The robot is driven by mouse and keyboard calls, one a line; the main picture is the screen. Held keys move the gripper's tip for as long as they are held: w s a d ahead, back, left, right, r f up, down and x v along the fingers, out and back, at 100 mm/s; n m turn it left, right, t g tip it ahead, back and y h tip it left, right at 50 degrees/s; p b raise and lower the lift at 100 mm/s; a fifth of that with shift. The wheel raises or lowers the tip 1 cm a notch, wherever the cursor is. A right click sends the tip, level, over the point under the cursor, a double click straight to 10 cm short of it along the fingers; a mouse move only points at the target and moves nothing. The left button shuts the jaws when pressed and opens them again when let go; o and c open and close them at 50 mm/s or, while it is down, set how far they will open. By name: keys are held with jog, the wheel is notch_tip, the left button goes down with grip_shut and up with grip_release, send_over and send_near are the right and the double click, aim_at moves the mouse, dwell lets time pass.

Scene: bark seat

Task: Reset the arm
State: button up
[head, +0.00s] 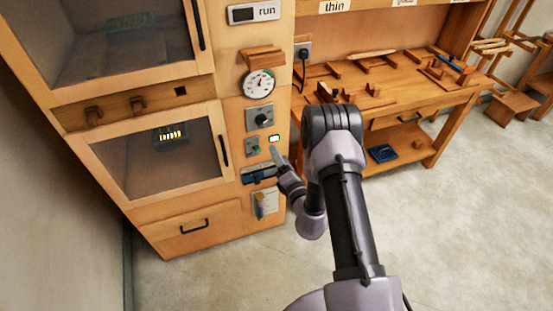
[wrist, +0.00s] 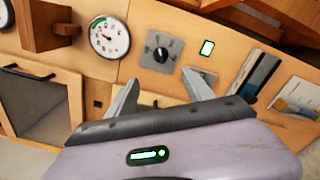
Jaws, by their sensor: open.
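My gripper (head: 273,166) is in front of the wooden cabinet's control strip, left of my forearm in the head view. In the wrist view, the two grey fingers of my gripper (wrist: 162,82) are spread apart with nothing between them. They point towards the panel below the square knob plate (wrist: 160,54). In the head view, part of the gripper blends with the controls behind it. I cannot tell whether a finger touches the panel.
The wooden cabinet (head: 178,245) has a white dial (head: 258,84), a knob plate (head: 259,117) and glass doors. Floor (head: 220,280) in front is clear.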

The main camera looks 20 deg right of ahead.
jog(key=shift+w+d, duration=0.1)
jog(key=shift+w, duration=0.15)
